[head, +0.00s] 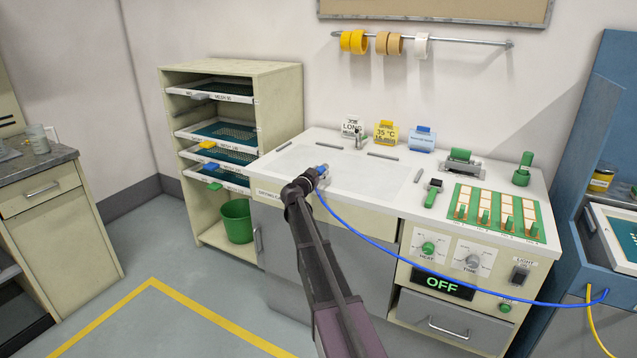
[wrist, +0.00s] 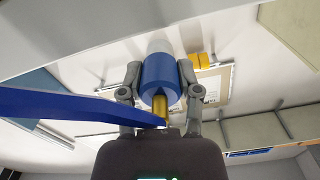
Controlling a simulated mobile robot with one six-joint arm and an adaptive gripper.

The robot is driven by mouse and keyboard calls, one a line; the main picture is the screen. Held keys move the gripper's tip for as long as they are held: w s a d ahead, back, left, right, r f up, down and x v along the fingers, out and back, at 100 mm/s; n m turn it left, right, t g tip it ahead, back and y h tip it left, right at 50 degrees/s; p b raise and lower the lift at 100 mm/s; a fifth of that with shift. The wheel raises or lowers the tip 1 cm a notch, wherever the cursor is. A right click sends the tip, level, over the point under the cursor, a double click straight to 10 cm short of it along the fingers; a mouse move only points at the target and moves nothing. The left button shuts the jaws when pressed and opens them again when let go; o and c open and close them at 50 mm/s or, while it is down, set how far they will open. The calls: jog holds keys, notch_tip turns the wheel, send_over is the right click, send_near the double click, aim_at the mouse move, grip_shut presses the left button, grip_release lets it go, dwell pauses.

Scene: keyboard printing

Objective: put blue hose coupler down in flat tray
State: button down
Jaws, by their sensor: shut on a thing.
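My gripper (head: 323,174) is over the left part of the white counter top in the head view. In the wrist view, my gripper (wrist: 160,82) is shut on the blue hose coupler (wrist: 161,72), a blue cylinder with a brass-coloured stem, one finger on each side. The coupler is small and partly hidden by the arm in the head view. The blue hose (head: 410,267) trails from it to the blue machine at right. A pale rectangular area (head: 375,184) lies under and beside my gripper; I cannot tell whether this is the flat tray, or whether the coupler touches it.
A switch panel with green controls (head: 497,208) fills the counter's right side. Small signs (head: 385,133) stand at the back. A shelf of screens (head: 283,80) is at left, with a green bucket (head: 237,221) below. A yellow hose (head: 592,322) hangs at right.

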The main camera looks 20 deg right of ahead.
aim_at(320, 185)
jog(key=shift+f, duration=0.15)
jog(key=shift+f+b, duration=1.65)
jog(key=shift+b, duration=0.1)
jog(key=shift+f, duration=0.1)
jog(key=shift+c, duration=1.5)
grip_release()
jog(key=shift+r, duration=0.2)
jog(key=v, duration=1.2)
jog(key=shift+a, duration=0.1)
